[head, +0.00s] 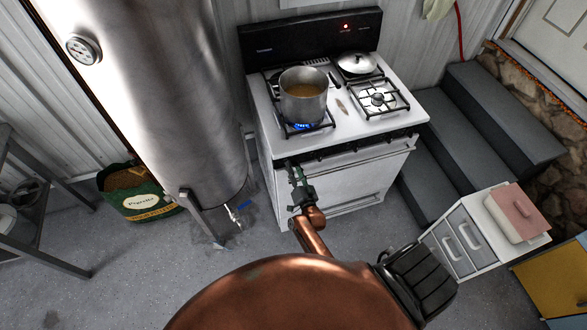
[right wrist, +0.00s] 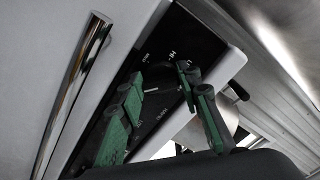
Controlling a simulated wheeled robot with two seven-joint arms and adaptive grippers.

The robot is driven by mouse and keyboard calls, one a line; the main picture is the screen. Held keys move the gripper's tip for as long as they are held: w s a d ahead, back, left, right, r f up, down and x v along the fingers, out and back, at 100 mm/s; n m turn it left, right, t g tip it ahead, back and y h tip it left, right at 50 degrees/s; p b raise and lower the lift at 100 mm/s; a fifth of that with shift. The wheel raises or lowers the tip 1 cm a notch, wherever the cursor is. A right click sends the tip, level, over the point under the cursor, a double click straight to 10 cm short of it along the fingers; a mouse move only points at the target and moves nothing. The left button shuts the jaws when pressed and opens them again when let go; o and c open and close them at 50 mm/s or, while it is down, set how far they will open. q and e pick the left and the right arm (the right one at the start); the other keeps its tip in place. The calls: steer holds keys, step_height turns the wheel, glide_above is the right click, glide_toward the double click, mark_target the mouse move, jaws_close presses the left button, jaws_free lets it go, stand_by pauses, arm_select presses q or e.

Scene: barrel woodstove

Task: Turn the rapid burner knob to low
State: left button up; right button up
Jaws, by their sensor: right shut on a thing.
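The white stove (head: 340,180) stands in the middle of the head view, with a dark knob strip (head: 362,147) along its upper front. My right gripper (head: 294,166) is at the left end of that strip. In the right wrist view its green fingers (right wrist: 162,78) straddle a dark knob (right wrist: 160,86) on the black panel and are shut on it. White markings show around the knob, but I cannot read its setting. A pot (head: 303,104) of brown liquid sits on the front left burner, over a blue flame (head: 303,127). My left gripper is not in view.
A lidded pan (head: 356,63) sits at the back of the stove. The oven handle (right wrist: 75,95) runs beside the panel. A large metal barrel (head: 165,90) stands close on the left, dark steps (head: 490,110) and a white drawer unit (head: 470,240) on the right.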

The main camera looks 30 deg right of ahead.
steer(key=o, duration=1.2)
steer(key=shift+c, duration=0.2)
steer(key=v, duration=1.2)
steer(key=shift+f, duration=0.1)
